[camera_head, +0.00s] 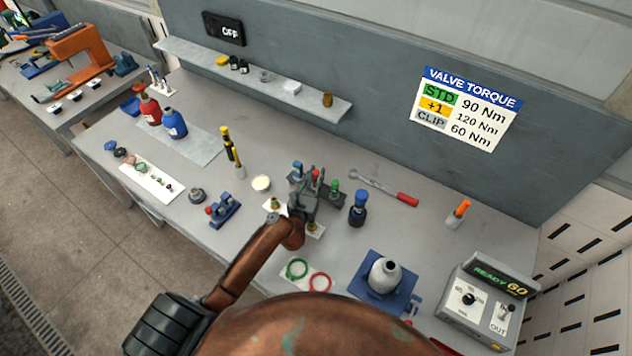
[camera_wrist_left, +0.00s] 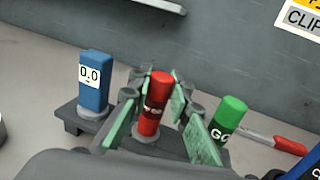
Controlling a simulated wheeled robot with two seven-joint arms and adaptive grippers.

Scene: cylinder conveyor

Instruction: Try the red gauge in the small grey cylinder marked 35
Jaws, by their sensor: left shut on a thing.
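The red gauge (camera_wrist_left: 154,105), marked with white letters, stands in a dark rack (camera_wrist_left: 68,119) between a blue gauge reading 0.0 (camera_wrist_left: 93,80) and a green gauge marked GO (camera_wrist_left: 228,117). My left gripper (camera_wrist_left: 156,112) is shut on the red gauge, with a green-padded finger on each side. The gauge's foot is still at the rack. In the head view my left gripper (camera_head: 314,188) is over the rack and partly hides it. A light grey cylinder (camera_head: 386,274) sits upright in a blue fixture (camera_head: 362,283); I cannot read a 35 on it. My right gripper is not seen.
A wrench with a red handle (camera_head: 405,199) lies behind the rack, and a dark blue-topped tool (camera_head: 358,208) stands to its right. Green (camera_head: 297,268) and red rings (camera_head: 320,281) lie in front. A console reading READY 60 (camera_head: 487,303) stands at the right.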

